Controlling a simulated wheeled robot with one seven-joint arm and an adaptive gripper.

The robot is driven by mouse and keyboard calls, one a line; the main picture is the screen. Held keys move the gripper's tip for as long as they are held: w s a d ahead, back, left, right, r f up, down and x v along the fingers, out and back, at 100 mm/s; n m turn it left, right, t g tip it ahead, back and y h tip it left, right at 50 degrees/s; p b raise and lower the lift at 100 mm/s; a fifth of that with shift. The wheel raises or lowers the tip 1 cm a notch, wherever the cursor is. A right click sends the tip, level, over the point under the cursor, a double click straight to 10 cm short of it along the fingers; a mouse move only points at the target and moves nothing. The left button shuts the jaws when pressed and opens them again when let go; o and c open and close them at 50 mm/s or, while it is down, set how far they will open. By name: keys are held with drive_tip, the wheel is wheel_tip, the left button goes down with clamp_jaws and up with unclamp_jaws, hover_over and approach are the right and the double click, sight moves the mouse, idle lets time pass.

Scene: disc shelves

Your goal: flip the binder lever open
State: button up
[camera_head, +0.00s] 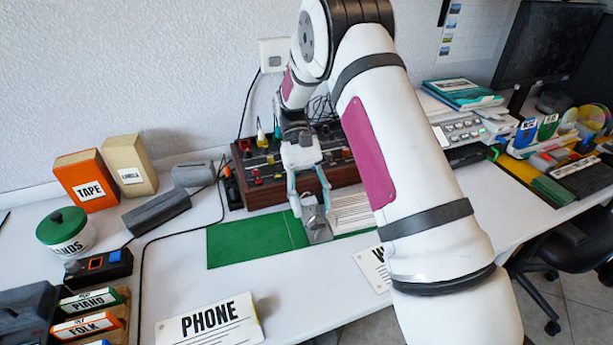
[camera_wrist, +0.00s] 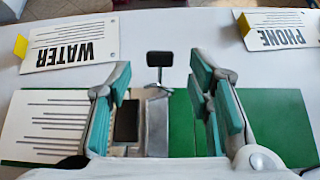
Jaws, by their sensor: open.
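The green binder (camera_head: 255,238) lies open on the table, with lined white paper (camera_head: 350,212) on one side. Its metal lever mechanism (camera_head: 318,228) sits at the middle and also shows in the wrist view (camera_wrist: 156,130). In the wrist view the lever's black tab (camera_wrist: 160,59) sticks out past the binder's edge on a thin metal stem. My gripper (camera_head: 312,207) is open and empty above the mechanism. In the wrist view its teal-padded fingers (camera_wrist: 163,88) stand on either side of the mechanism, with the tab beyond them between their lines. I cannot tell whether a finger touches the lever.
A wooden-sided mixer panel (camera_head: 265,195) stands right behind the binder. TAPE (camera_head: 86,182) and vanilla-coloured boxes (camera_head: 130,165) are at the back left. Bare table lies left of the binder.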

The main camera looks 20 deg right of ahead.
drive_tip(key=v, duration=0.7)
drive_tip(key=shift+w+r, duration=0.15)
drive_tip(key=shift+w, duration=0.1)
drive_tip(key=s+r+t+p, duration=0.3)
drive_tip(key=s+r, duration=0.4)
drive_tip(key=r, duration=0.4)
drive_tip(key=s+r+t+p, duration=0.35)
drive_tip(key=s+r, duration=0.25)
drive_tip(key=r, duration=0.4)
drive_tip(key=s+r+t+p, duration=0.2)
drive_tip(key=s+t, duration=0.2)
drive_tip(key=s, duration=0.6)
drive_tip(key=s+r+n+t+h+p, duration=0.1)
drive_tip(key=s+r+t+p, duration=0.2)
drive_tip(key=s, duration=0.7)
drive_tip(key=shift+s+a+r+t, duration=0.15)
drive_tip(key=shift+s+a+t, duration=0.2)
drive_tip(key=shift+t, duration=0.3)
